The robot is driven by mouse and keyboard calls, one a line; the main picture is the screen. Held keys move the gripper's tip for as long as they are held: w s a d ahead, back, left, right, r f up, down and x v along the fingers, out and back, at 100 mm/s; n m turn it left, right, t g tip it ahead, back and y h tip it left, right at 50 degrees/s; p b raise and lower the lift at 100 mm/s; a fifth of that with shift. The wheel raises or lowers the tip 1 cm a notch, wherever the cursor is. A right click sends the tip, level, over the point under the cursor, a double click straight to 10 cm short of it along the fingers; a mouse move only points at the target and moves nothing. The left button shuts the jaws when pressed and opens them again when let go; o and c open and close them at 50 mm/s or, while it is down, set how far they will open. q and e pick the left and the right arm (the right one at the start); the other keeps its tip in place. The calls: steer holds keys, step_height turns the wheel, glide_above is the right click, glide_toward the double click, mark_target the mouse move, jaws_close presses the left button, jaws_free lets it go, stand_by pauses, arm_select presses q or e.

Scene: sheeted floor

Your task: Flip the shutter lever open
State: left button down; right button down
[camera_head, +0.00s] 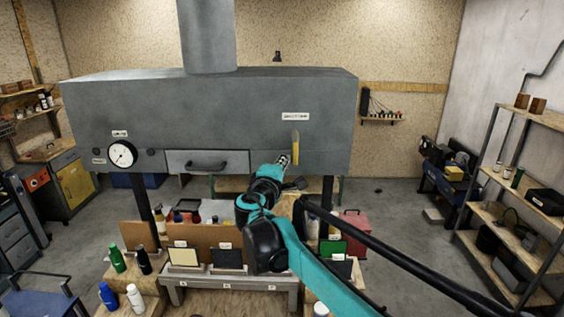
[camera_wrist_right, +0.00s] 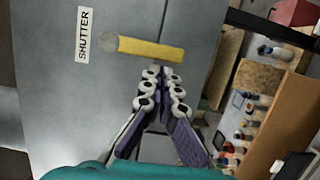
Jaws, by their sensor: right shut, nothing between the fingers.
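The shutter lever (camera_head: 296,147) is a yellow bar on the front of a big grey hood (camera_head: 330,110), hanging straight down below a white label (camera_head: 295,116). In the right wrist view the lever (camera_wrist_right: 150,49) runs from a round grey pivot (camera_wrist_right: 108,41) beside the label, which reads SHUTTER (camera_wrist_right: 83,35). My right gripper (camera_head: 284,159) is at the left side of the lever, near its lower end. In the right wrist view its fingertips (camera_wrist_right: 163,73) are together and empty, close beside the lever; I cannot tell whether they touch it. My left gripper is not in view.
The hood also carries a round gauge (camera_head: 122,154) and a drawer with a black handle (camera_head: 207,165), left of the lever. Below is a low bench (camera_head: 228,282) with panels and bottles. A shelf rack (camera_head: 520,180) stands at the right. The hood front around the lever is clear.

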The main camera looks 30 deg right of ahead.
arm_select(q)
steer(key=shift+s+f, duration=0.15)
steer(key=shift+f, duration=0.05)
arm_select(e)
steer(key=shift+s+d, duration=0.1)
steer(key=shift+s, duration=0.15)
arm_select(q)
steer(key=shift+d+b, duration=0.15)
steer(key=shift+b, duration=0.15)
arm_select(e)
steer(key=shift+d+f+n, duration=0.1)
steer(key=shift+n, duration=0.2)
